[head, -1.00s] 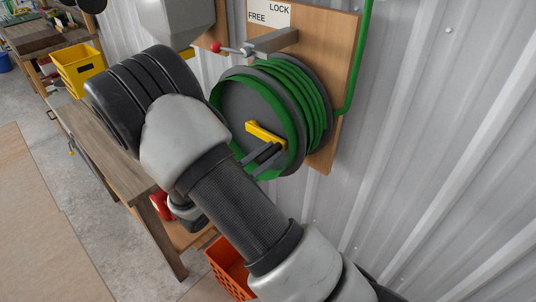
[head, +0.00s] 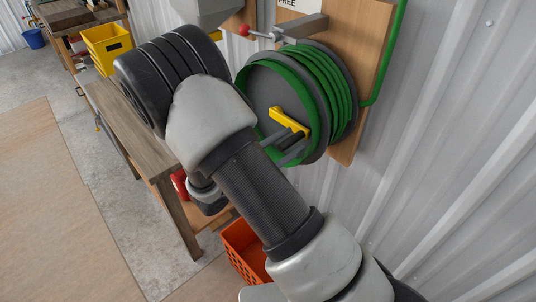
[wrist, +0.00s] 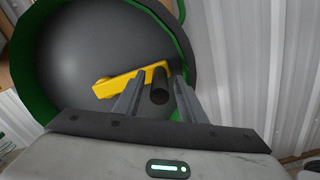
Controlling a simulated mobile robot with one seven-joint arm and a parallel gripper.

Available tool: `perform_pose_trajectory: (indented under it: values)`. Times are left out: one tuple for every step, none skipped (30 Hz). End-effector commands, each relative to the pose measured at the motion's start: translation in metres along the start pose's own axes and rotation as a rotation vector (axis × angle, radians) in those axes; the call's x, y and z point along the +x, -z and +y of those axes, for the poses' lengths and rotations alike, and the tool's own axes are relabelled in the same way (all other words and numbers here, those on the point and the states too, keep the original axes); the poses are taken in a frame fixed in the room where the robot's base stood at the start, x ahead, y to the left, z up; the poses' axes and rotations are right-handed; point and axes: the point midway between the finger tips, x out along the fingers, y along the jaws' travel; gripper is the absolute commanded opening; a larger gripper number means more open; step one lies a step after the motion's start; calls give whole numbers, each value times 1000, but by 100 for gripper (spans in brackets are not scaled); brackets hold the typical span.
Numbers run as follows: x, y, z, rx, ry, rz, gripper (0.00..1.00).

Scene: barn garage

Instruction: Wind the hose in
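The hose reel (head: 263,92) is on a wooden board on the wall, with green hose (head: 325,80) wound on it. Its yellow crank arm (head: 288,122) carries a dark handle, seen end-on in the wrist view (wrist: 159,88). My gripper (wrist: 158,82) has its two fingers on either side of this handle, with narrow gaps showing, so it looks open around it. In the head view my gripper (head: 284,146) is partly hidden by my arm. A lever with a red knob (head: 244,30) points left above the reel, below a cut-off label (head: 291,3) reading "FREE".
Green hose (head: 385,60) runs down the board's right edge to the reel. A wooden bench (head: 135,125) stands to the left, with an orange crate (head: 243,255) on the floor near it. A yellow bin (head: 107,48) is farther back. The corrugated wall is close on the right.

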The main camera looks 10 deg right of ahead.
Motion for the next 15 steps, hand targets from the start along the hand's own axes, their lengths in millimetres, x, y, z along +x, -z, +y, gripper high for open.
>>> perform_pose_trajectory:
  values:
    - [-8, 1, 1, 0, -4, 3, 37]
    - [-13, 1, 1, 0, -4, 3, 37]
    - [-21, 1, 1, 0, -5, 3, 37]
    - [-27, 1, 1, 0, -6, 4, 37]
    - [-34, 1, 1, 0, -5, 4, 37]
    - [-44, 1, 1, 0, -6, 4, 37]
    - [-52, 1, 1, 0, -6, 4, 37]
    - [-59, 1, 1, 0, -6, 4, 37]
    - [-70, 1, 1, 1, -6, 4, 37]
    - [-77, 1, 1, 0, -5, 4, 37]
    - [-85, 1, 1, 0, -6, 5, 37]
    - [-94, 1, 0, 0, -5, 3, 37]
    - [-102, 1, 1, 0, -6, 3, 37]
    - [-109, 1, 0, -1, -4, 4, 37]
    - [-118, 1, 0, -1, -5, 4, 37]
